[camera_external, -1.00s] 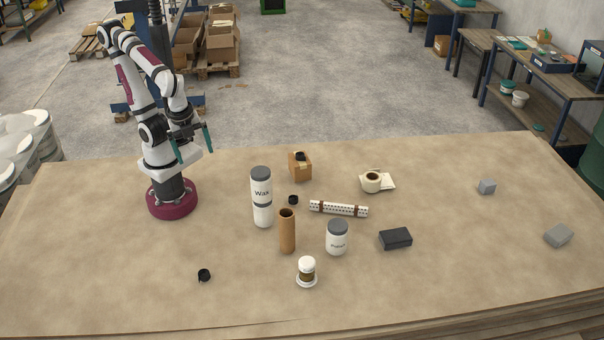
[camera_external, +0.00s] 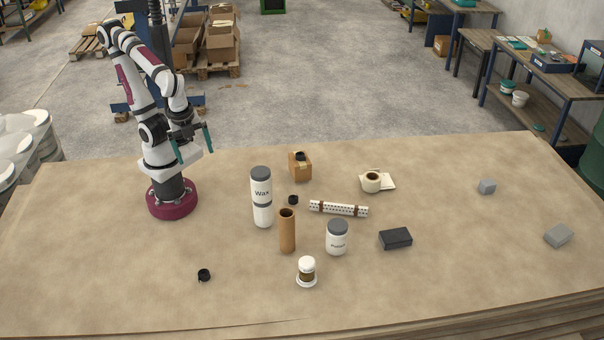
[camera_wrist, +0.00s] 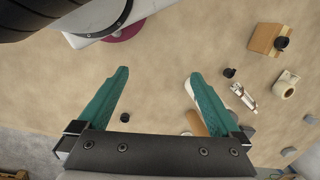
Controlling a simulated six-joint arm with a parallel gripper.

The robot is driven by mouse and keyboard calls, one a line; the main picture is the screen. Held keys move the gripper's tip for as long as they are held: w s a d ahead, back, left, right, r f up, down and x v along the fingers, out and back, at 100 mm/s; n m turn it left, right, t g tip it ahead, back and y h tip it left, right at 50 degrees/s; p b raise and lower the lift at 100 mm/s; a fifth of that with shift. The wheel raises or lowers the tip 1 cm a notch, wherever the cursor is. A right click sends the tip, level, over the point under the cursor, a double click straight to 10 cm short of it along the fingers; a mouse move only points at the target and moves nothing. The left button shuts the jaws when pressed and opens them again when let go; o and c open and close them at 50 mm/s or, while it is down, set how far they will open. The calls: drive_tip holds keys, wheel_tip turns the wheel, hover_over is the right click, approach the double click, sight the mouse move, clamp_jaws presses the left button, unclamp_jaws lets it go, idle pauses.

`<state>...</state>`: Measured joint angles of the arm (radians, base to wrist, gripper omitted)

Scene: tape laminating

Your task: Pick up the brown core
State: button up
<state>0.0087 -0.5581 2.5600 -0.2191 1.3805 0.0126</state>
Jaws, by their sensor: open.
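The brown core (camera_external: 287,231) is a hollow cardboard tube standing upright on the table, open at the top. In the wrist view the brown core (camera_wrist: 195,124) is partly hidden behind the right finger. My gripper (camera_external: 192,146) is open and empty, raised above my base at the left, well apart from the core. In the wrist view my gripper (camera_wrist: 158,75) shows two teal fingers spread wide with nothing between them.
A tall Wax bottle (camera_external: 262,200) stands just left of the core. A black cap (camera_external: 204,275) lies front left.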

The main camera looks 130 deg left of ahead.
drive_tip(key=shift+c, duration=0.6)
drive_tip(key=m+t+y, duration=0.8)
drive_tip(key=m+y, duration=0.1)
drive_tip(key=m, duration=1.1)
approach(287, 220)
drive_tip(key=w+a+f, duration=0.1)
drive_tip(key=a+f, duration=0.1)
drive_tip(key=a, duration=0.1)
drive_tip(key=w+a+f, duration=0.1)
drive_tip(key=a+f, duration=0.1)
drive_tip(key=a, duration=0.1)
drive_tip(key=w+a+f, duration=0.2)
drive_tip(key=a, duration=0.1)
drive_tip(key=shift+f, duration=0.1)
drive_tip(key=c, duration=1.5)
